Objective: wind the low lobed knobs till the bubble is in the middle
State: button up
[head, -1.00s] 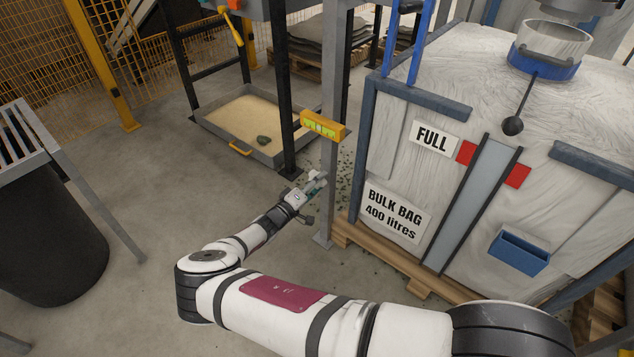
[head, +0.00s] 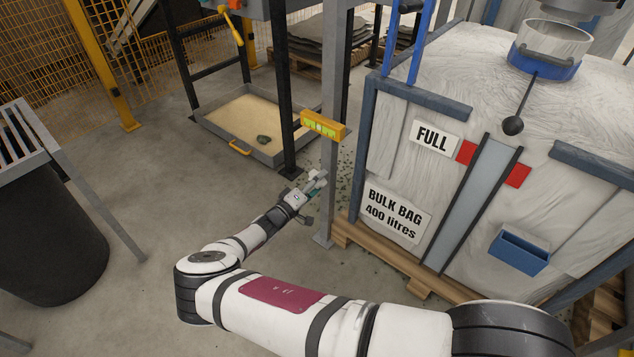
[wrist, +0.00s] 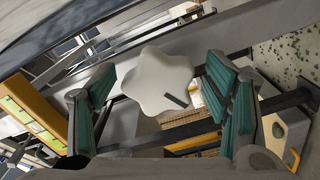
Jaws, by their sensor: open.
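A pale lobed knob (wrist: 160,75) with a short dark mark fills the middle of the wrist view. My gripper (wrist: 162,100) is open, with one green-padded finger on each side of the knob; gaps show, and I see no clear contact. A yellow level (head: 323,125) with a greenish vial is fixed on the post above my gripper. It also shows at the left of the wrist view (wrist: 38,108). The bubble's place cannot be read.
The grey post (head: 329,200) stands close to my gripper. A bulk bag in a frame on a wooden pallet (head: 385,262) is to the right. A sand tray (head: 278,159) lies behind to the left.

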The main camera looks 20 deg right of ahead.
jog(key=v, duration=1.1)
jog(key=shift+s+a, duration=0.25)
jog(key=shift+a, duration=0.05)
